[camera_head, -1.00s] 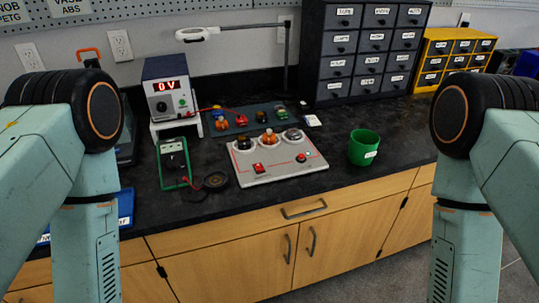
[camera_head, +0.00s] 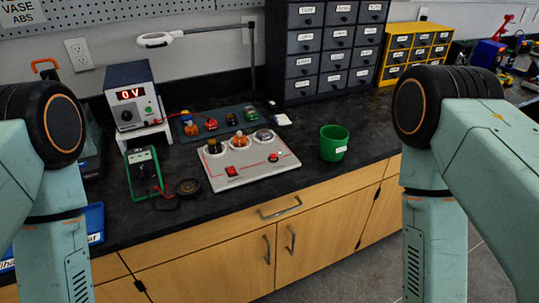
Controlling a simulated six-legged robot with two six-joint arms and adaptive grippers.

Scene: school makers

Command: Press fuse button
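A light grey control panel (camera_head: 252,173) lies on the black bench in the middle of the view. A red rocker switch (camera_head: 232,171) sits at its front left. A small red button (camera_head: 273,158) sits at its right side. Three round sockets line its back edge, with a dark part (camera_head: 214,146), an orange part (camera_head: 239,141) and a grey part (camera_head: 264,135) in them. I cannot read which control is the fuse button. My two arms come in at the left and right edges, with their lower links hanging in front of the bench. Neither gripper shows.
A power supply (camera_head: 133,96) reading 0 V stands behind left, with a green multimeter (camera_head: 143,170) before it. A dark mat (camera_head: 221,121) with small parts lies behind the panel. A green cup (camera_head: 334,142) stands right of it. Bench space right of the cup is clear.

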